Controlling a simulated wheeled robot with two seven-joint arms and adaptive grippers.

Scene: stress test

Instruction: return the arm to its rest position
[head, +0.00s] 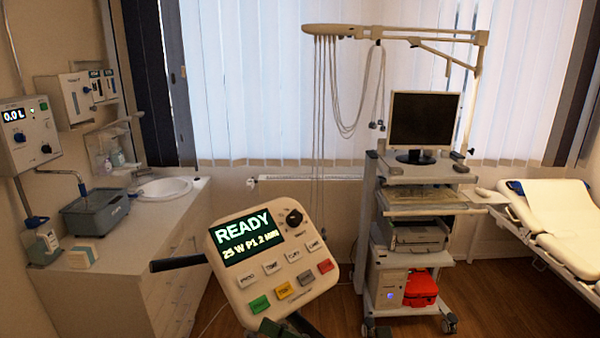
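Neither of my grippers can be made out in the head view, and no arm of mine clearly shows. A cream control console (275,262) stands in the near foreground, tilted. Its screen (247,237) reads "READY" and "25 W P1 2 MIN". It has a black knob and several buttons, among them a green, an orange and a red one. A black bar (180,263) sticks out to its left. A small dark greenish part (272,328) is cut off at the bottom edge below the console, and I cannot tell what it is.
A wheeled cart (420,173) with a monitor (423,120) and a cable boom (395,32) stands behind, right of centre. A couch (562,215) is at the right. A counter (150,240) with a sink (165,188) runs along the left. Wooden floor (490,290) is bare between cart and couch.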

